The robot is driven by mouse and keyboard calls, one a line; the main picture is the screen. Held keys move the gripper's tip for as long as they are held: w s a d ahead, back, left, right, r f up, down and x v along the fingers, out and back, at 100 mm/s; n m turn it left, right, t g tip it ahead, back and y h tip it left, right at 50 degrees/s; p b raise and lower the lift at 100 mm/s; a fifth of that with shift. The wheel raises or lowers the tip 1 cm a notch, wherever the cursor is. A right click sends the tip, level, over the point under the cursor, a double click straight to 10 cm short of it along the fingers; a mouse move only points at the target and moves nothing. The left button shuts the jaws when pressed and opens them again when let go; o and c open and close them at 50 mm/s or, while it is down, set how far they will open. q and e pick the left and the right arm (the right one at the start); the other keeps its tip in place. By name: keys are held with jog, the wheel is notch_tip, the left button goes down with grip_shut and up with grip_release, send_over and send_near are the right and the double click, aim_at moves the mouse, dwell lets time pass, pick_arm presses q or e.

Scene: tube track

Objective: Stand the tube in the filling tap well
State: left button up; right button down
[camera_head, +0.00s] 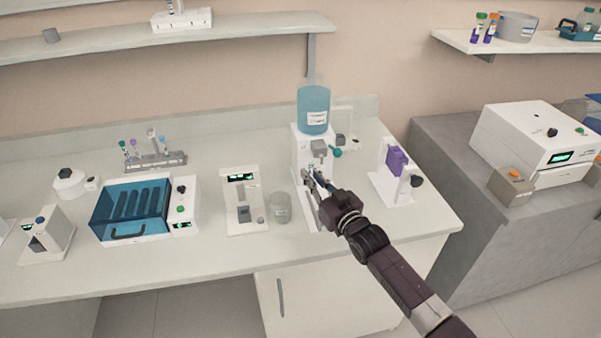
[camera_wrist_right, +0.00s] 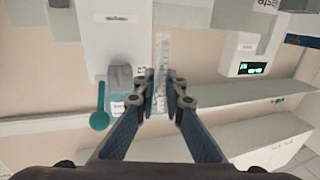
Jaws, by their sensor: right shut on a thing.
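The filling tap is a white stand (camera_head: 300,158) with a blue-filled bottle (camera_head: 314,112), a grey spout block (camera_head: 319,149) and a teal lever (camera_head: 336,153). My right gripper (camera_head: 311,181) is in front of this stand, below the spout block. In the right wrist view my right gripper (camera_wrist_right: 161,88) is shut on a slim clear tube (camera_wrist_right: 161,55) with pale markings. The grey block (camera_wrist_right: 120,79) and teal lever (camera_wrist_right: 100,120) show beside the tube there. The tap well is hidden behind my gripper in the head view, and I cannot tell whether the tube touches it.
A clear beaker (camera_head: 281,208) and a white device with a display (camera_head: 243,200) stand left of the tap. A white stand with a purple part (camera_head: 397,160) is to its right. A blue-lidded box (camera_head: 131,212) and a tube rack (camera_head: 155,161) are farther left.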

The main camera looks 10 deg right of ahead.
jog(key=s+d+r+p, duration=0.2)
jog(key=s+d, duration=0.2)
jog(key=d, duration=0.1)
pick_arm(q)
jog(key=f+b, duration=0.2)
jog(key=b, duration=0.2)
jog(key=shift+b, duration=0.4)
pick_arm(e)
jog(key=f, duration=0.4)
jog(key=shift+w+a+f, duration=0.2)
jog(key=shift+f, duration=0.2)
pick_arm(q)
jog(key=shift+f+b, duration=0.2)
jog(key=shift+b, duration=0.1)
pick_arm(e)
jog(key=shift+f, duration=0.55)
pick_arm(q)
jog(key=shift+f, duration=0.3)
pick_arm(e)
jog(key=shift+f, duration=0.45)
pick_arm(q)
jog(key=shift+f+b, duration=0.15)
jog(key=shift+b, duration=0.25)
pick_arm(e)
jog(key=shift+f, duration=0.15)
pick_arm(q)
jog(key=shift+f+b, duration=0.35)
pick_arm(e)
jog(key=shift+f, duration=0.45)
